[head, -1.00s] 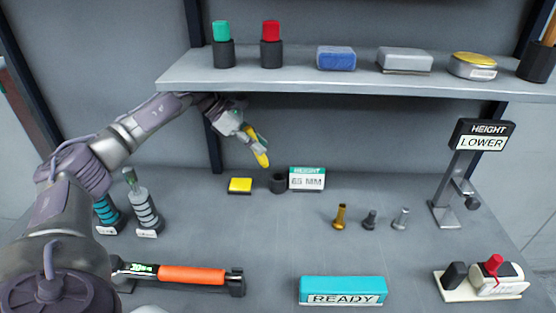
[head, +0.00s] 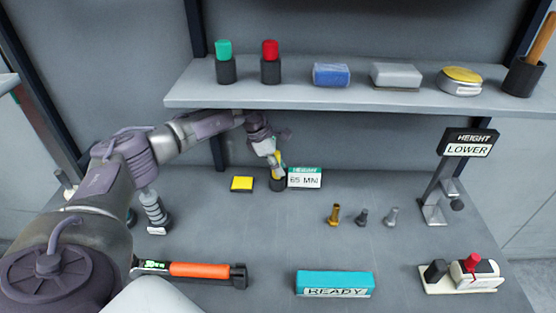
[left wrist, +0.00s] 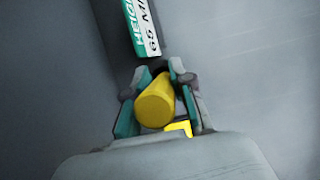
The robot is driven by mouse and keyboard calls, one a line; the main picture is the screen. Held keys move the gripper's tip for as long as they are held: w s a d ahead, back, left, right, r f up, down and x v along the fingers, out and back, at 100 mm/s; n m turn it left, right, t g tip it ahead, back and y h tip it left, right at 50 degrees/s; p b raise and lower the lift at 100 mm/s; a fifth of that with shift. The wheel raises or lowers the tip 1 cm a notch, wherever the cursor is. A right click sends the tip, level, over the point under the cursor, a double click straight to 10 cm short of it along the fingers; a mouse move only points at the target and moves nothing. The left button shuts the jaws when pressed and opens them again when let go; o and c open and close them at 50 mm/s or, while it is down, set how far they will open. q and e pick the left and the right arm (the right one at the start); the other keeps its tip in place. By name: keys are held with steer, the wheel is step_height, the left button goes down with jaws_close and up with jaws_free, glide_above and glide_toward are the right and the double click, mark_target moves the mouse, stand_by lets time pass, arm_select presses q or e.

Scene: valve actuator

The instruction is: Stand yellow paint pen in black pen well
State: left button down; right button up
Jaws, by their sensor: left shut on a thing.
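The yellow paint pen (head: 279,170) is held in my left gripper (head: 273,157), close to upright, under the shelf. Its lower end is at the mouth of the black pen well (head: 277,185); I cannot tell how far inside it is. In the left wrist view, the yellow pen (left wrist: 155,103) shows end-on between the fingers of my left gripper (left wrist: 160,95), which are shut on it. The dark well is mostly hidden behind the pen there. My right gripper is not in view.
A "HEIGHT 65 MM" sign (head: 305,178) stands just right of the well. A yellow pad (head: 242,184) lies to its left. The shelf (head: 330,102) overhangs behind, holding green and red pens in black wells. Several small fittings (head: 334,215) stand right of centre.

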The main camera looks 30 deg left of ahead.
arm_select(q)
steer(key=shift+a+f, duration=0.2)
steer(key=shift+f, duration=0.1)
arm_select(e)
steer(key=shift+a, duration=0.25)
arm_select(q)
steer(key=c, duration=1)
jaws_free()
steer(key=shift+f, duration=0.1)
steer(key=b+v, duration=0.2)
steer(key=v, duration=0.2)
steer(key=shift+a+r, duration=0.2)
steer(key=shift+r, duration=0.05)
steer(key=shift+s+a+r+b, duration=0.1)
steer(key=shift+s+a+b, duration=0.45)
steer(key=shift+s+a, duration=0.85)
steer(key=shift+s+a+r+b, duration=0.1)
steer(key=shift+s+a+b, duration=0.6)
steer(key=shift+a, duration=1.25)
steer(key=shift+s+a+b, duration=0.4)
steer(key=shift+s+a, duration=0.8)
steer(key=shift+a, duration=0.5)
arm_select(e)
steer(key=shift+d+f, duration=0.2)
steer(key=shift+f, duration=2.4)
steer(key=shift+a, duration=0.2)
arm_select(q)
steer(key=shift+d+f, duration=0.1)
